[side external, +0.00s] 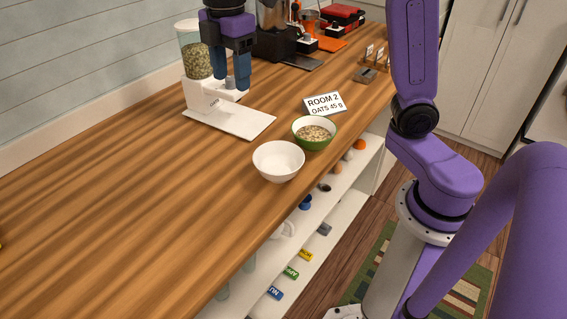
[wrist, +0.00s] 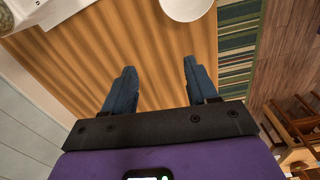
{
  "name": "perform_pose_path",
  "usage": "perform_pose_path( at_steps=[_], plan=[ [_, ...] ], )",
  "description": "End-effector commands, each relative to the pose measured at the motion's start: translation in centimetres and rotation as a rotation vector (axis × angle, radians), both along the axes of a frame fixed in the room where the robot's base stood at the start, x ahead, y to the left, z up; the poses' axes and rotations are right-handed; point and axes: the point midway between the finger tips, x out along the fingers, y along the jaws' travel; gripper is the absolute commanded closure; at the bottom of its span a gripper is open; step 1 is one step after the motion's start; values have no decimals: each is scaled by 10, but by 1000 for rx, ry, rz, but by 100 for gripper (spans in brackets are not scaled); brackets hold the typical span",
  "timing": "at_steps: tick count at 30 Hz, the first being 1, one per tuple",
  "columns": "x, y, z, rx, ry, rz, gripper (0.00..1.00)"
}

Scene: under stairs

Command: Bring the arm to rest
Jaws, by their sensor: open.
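My gripper (side external: 233,82) hangs over the counter at the upper left of the side view, in front of part of the oats dispenser (side external: 196,60). In the wrist view my gripper (wrist: 159,66) has its two blue fingers spread, with only bare wood seen between them. The dispenser has a clear hopper of oats and a white base (side external: 250,122). How far my fingers are from it is hard to tell. A white bowl (side external: 278,162) looks empty; a white bowl also shows at the top of the wrist view (wrist: 187,6).
A green bowl (side external: 315,133) with oats stands beside the white bowl, near a sign (side external: 324,104) reading "ROOM 2 OATS 45 g". Dark and orange appliances (side external: 280,35) stand farther back. The near left of the counter (side external: 110,220) is clear. Open shelves (side external: 320,205) hold small items below.

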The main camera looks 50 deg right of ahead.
Motion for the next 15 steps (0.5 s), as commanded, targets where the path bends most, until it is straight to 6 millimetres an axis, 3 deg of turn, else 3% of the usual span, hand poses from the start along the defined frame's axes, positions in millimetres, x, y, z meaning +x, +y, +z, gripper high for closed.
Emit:
perform_pose_path(
  at_steps=[1,8,15],
  plan=[
    [-21,2,-6,0,1,-20,42],
    [-105,0,-41,8,2,-141,42],
    [-190,-27,-82,17,6,-267,42]
  ],
)
